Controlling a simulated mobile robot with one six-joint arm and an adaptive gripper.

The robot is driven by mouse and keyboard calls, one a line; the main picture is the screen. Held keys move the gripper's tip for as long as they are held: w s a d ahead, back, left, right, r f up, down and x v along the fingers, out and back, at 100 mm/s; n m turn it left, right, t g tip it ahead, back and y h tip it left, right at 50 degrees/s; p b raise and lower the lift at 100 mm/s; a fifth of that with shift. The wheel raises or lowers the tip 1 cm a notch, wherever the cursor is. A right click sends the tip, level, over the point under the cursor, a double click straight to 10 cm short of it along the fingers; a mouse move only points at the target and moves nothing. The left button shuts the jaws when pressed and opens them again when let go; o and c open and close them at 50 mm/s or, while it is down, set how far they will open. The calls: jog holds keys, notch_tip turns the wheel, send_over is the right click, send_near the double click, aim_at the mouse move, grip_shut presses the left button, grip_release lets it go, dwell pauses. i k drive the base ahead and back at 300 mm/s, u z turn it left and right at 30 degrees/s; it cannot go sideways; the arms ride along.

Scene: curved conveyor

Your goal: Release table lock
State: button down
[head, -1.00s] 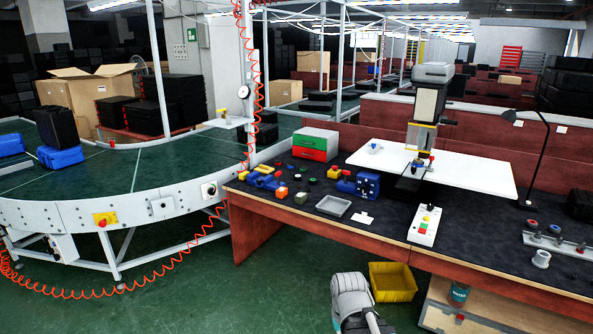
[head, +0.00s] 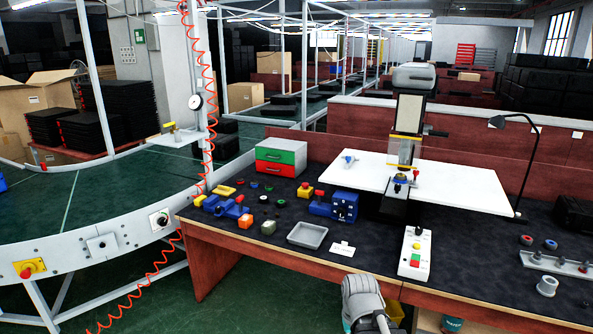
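A white machine table (head: 460,187) stands on the dark workbench at the right, under an upright machine head (head: 412,100). A small fitting with blue and red parts (head: 400,180) sits at the middle of the white table, below the machine head. A small whitish-blue clamp-like part (head: 349,160) is on its left side. I cannot tell which part is the table lock. My grey-white arm link (head: 362,295) shows at the bottom, in front of the bench edge. My gripper is not visible.
The workbench (head: 290,258) holds loose coloured parts, a grey tray (head: 307,235), a green-and-red drawer box (head: 280,157) and a control box (head: 415,252). A black desk lamp (head: 530,165) stands right. The curved conveyor (head: 60,215) lies left. Green floor is free between.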

aim_at(320, 193)
jog(key=i, duration=0.85)
jog(key=u, duration=0.35)
jog(key=i, duration=1.5)
jog(key=u, duration=0.45)
